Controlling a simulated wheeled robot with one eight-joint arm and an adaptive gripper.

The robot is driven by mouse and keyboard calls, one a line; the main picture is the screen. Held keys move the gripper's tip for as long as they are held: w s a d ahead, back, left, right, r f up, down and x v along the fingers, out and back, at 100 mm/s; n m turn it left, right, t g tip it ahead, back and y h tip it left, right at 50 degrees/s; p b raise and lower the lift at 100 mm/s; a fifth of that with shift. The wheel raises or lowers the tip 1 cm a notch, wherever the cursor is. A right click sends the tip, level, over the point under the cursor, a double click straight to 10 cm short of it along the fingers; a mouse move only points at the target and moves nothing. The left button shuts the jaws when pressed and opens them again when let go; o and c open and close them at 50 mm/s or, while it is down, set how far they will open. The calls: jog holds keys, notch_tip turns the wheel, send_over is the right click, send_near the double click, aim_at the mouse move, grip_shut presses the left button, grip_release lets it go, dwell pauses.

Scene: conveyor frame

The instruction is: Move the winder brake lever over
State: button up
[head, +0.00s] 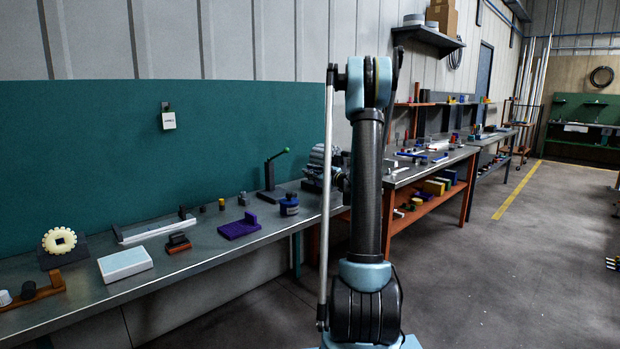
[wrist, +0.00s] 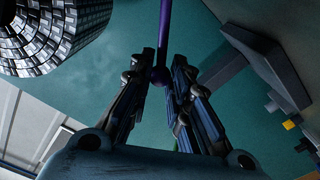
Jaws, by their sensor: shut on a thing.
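In the wrist view a thin purple lever (wrist: 163,35) with a round purple knob (wrist: 160,75) comes down from the top edge. My gripper (wrist: 159,80) has its two fingers on either side of the knob and is shut on it. The lever's foot is out of the wrist view. A grey ribbed drum (wrist: 50,35), likely the winder, is at the upper left there. In the head view the drum (head: 320,160) stands at the bench's far right end, partly behind my arm. I cannot make out the purple lever or gripper in that view.
The floor (head: 540,260) at right is clear.

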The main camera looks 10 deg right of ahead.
jog(key=shift+w+d, duration=0.1)
jog(key=shift+d, duration=0.1)
jog(key=shift+w+d+r, duration=0.6)
jog(key=shift+w+d, duration=0.05)
jog(key=shift+d, duration=0.2)
jog(key=shift+d, duration=0.1)
jog(key=shift+o, duration=0.6)
jog(key=shift+w+d+r, duration=0.25)
jog(key=shift+w+d, duration=0.5)
jog(key=shift+d, duration=0.25)
jog(key=o, duration=0.9)
